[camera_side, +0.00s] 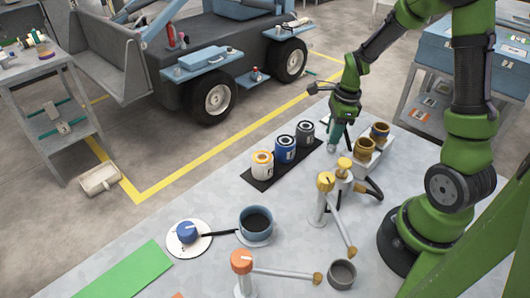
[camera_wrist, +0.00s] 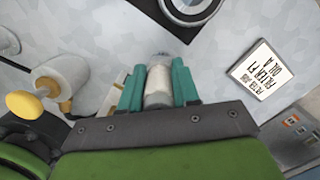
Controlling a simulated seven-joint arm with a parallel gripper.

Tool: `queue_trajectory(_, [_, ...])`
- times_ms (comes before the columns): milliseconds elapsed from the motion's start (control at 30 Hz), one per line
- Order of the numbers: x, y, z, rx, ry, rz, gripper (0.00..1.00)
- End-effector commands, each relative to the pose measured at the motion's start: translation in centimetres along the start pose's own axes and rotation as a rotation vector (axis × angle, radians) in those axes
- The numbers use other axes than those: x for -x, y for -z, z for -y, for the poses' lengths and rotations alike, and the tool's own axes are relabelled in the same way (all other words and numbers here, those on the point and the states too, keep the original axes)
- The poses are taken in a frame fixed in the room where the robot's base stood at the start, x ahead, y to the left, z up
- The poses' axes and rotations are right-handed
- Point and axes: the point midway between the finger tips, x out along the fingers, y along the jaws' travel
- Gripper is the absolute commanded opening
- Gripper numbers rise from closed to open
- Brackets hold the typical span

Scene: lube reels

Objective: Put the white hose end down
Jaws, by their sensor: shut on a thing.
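My gripper (camera_side: 335,132) is over the far part of the grey table, to the right of a row of cans. In the wrist view its two teal fingers (camera_wrist: 159,78) are shut on the white hose end (camera_wrist: 157,92), a pale cylinder with a greyish tip. The hose end's tip (camera_side: 331,150) shows only slightly below the fingers in the side view. I cannot tell whether it touches the table. The hose behind it is hidden by my gripper.
A dark mat (camera_side: 262,179) carries an orange-marked can (camera_side: 262,164), a blue can (camera_side: 285,149) and a dark can (camera_side: 306,134). Brown-topped holders (camera_side: 365,150) stand right of my gripper, and a yellow-topped post (camera_side: 324,184) stands nearer. A white label card (camera_wrist: 262,72) lies on the table.

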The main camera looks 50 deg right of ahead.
Motion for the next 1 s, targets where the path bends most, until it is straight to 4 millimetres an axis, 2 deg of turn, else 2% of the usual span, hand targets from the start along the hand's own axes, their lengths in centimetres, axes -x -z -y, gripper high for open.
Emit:
queue_trajectory(300, [-0.2, 0.0, 0.0, 0.000, 0.000, 0.001, 0.00])
queue_trajectory(333, [-0.3, 0.0, 0.0, 0.000, 0.000, 0.001, 0.32])
queue_trajectory(500, [-0.2, 0.0, 0.0, 0.000, 0.000, 0.001, 0.56])
queue_trajectory(833, [0.1, 0.0, 0.0, 0.001, 0.002, 0.001, 0.56])
queue_trajectory(1000, [2.6, -0.1, 0.1, 0.003, 0.007, 0.003, 0.56])
